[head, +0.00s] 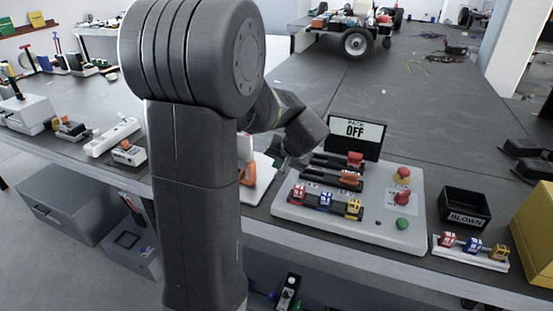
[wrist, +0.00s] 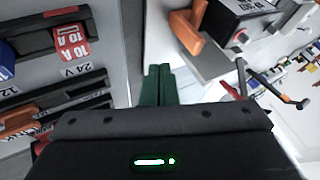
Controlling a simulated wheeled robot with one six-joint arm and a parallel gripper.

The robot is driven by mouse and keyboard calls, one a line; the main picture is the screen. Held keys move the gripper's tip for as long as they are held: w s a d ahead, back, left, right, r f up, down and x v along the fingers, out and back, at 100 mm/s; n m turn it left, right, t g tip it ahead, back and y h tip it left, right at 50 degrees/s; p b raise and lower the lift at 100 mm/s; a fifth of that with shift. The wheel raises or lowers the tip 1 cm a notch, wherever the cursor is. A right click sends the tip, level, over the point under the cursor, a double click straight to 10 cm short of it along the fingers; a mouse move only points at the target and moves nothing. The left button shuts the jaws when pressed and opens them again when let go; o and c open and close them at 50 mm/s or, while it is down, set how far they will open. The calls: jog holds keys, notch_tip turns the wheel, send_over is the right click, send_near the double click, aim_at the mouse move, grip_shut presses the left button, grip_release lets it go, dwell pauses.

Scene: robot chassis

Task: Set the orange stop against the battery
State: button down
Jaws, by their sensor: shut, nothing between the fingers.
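The orange stop (wrist: 186,33) is an angled bar on a light grey tray (wrist: 202,67) at the top middle of the wrist view. It also shows in the head view (head: 248,176), partly behind my arm. The battery (wrist: 232,18), a dark box with a white label and a red terminal, stands just right of the stop in the wrist view. I cannot tell whether they touch. In the head view my arm hides most of the battery. My gripper (wrist: 159,80) has its green fingers shut and empty, below and left of the stop in the wrist view.
A BLOWN bin (head: 465,208) and a fuse rack (head: 470,251) lie farther right.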

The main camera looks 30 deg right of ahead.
aim_at(253, 165)
jog(key=w+a+f+p, duration=0.1)
jog(key=w+a+f, duration=0.1)
jog(key=w+f, duration=0.2)
jog(key=shift+w+a+f, duration=0.4)
jog(key=shift+w, duration=0.95)
jog(key=shift+w+a, duration=0.8)
jog(key=shift+w, duration=0.1)
jog(key=shift+d, duration=0.1)
jog(key=shift+b, duration=0.3)
